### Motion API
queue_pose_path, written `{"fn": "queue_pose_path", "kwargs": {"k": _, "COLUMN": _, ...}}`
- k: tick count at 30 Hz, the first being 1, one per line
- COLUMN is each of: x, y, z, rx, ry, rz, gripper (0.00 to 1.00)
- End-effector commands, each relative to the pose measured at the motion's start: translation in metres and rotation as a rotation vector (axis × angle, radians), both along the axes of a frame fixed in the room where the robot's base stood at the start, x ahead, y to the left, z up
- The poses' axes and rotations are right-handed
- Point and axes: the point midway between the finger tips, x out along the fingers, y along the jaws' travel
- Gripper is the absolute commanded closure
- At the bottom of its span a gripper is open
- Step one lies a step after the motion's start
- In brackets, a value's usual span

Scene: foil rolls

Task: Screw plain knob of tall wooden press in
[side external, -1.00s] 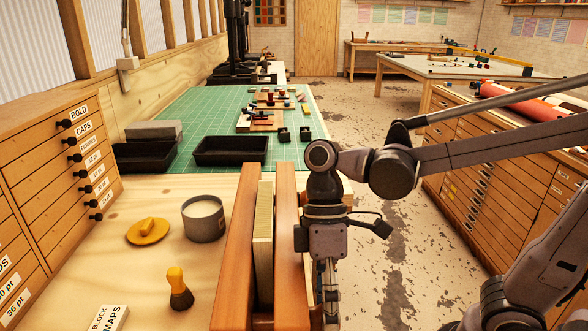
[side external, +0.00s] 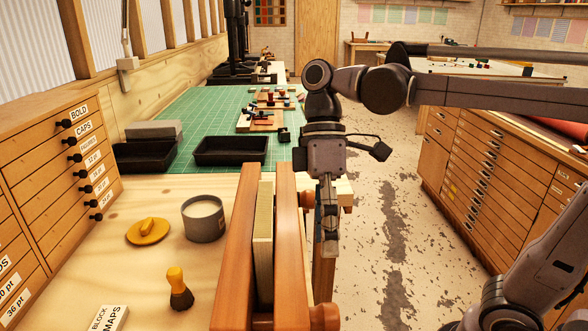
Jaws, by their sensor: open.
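The tall wooden press (side external: 232,255) stands at the front edge of the bench, with two upright reddish-brown boards and a pale block of pages between them. A round wooden knob (side external: 325,317) sticks out from its right board low in the picture. Another wooden knob (side external: 346,199) shows farther back, partly hidden behind my gripper. I cannot tell from here which is the plain one. My gripper (side external: 328,248) points down just right of the right board, between the two knobs in the picture. It is open, seen nearly edge-on, and holds nothing that I can see.
Black trays (side external: 231,151) and a green cutting mat (side external: 200,112) lie behind. The floor (side external: 395,230) right of the press is clear.

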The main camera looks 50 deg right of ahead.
Motion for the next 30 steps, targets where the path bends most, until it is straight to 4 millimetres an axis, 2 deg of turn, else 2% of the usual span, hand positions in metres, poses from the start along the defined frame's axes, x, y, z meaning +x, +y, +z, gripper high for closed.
{"fn": "queue_pose_path", "kwargs": {"k": 6, "x": -0.002, "y": 0.002, "z": 0.0, "rx": -0.01, "ry": -0.005, "rz": 0.003, "gripper": 0.33}}
{"fn": "queue_pose_path", "kwargs": {"k": 15, "x": -0.029, "y": 0.021, "z": 0.0, "rx": -0.176, "ry": -0.156, "rz": 0.006, "gripper": 0.33}}
{"fn": "queue_pose_path", "kwargs": {"k": 21, "x": -0.035, "y": 0.026, "z": -0.001, "rx": -0.221, "ry": -0.228, "rz": 0.0, "gripper": 0.33}}
{"fn": "queue_pose_path", "kwargs": {"k": 26, "x": -0.036, "y": 0.027, "z": -0.013, "rx": -0.222, "ry": -0.23, "rz": -0.002, "gripper": 0.33}}
{"fn": "queue_pose_path", "kwargs": {"k": 30, "x": -0.039, "y": 0.029, "z": -0.034, "rx": -0.222, "ry": -0.23, "rz": -0.002, "gripper": 0.33}}
